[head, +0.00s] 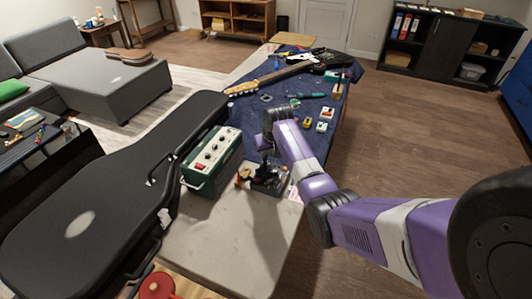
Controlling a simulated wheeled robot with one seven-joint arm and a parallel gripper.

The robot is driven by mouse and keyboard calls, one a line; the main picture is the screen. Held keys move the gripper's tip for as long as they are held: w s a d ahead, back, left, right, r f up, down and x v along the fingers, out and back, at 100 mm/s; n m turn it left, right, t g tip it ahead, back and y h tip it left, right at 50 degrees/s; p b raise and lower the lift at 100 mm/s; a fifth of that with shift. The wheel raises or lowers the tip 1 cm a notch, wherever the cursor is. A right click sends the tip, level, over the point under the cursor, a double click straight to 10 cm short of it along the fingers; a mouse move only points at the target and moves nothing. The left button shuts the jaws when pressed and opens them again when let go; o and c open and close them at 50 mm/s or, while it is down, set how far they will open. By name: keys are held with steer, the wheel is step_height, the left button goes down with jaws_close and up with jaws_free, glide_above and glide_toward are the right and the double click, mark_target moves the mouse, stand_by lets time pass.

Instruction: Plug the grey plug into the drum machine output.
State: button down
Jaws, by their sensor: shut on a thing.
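My gripper (267,164) points down at the right part of the workbench, close to the right side of the green box. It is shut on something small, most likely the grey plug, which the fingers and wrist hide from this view. A small dark device (270,183) with coloured parts lies right under the gripper. I cannot tell whether the gripper touches it. The green box (213,160) has a pale top panel with several knobs and a red switch. Which of the two is the drum machine is unclear, and no output socket can be made out.
A large black guitar case (95,205) lies along the left. A blue mat (262,112) holds a guitar (275,72), a green-handled tool (305,96) and several small pedals (322,126). The bare pale bench top (232,235) is clear in front. A red object (157,287) sits at the bottom edge.

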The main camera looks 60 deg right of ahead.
steer(key=shift+f+b, duration=0.65)
steer(key=shift+f, duration=0.4)
stand_by(0.4)
steer(key=c, duration=0.9)
jaws_free()
steer(key=shift+r+p, duration=3.7)
steer(key=shift+r, duration=0.35)
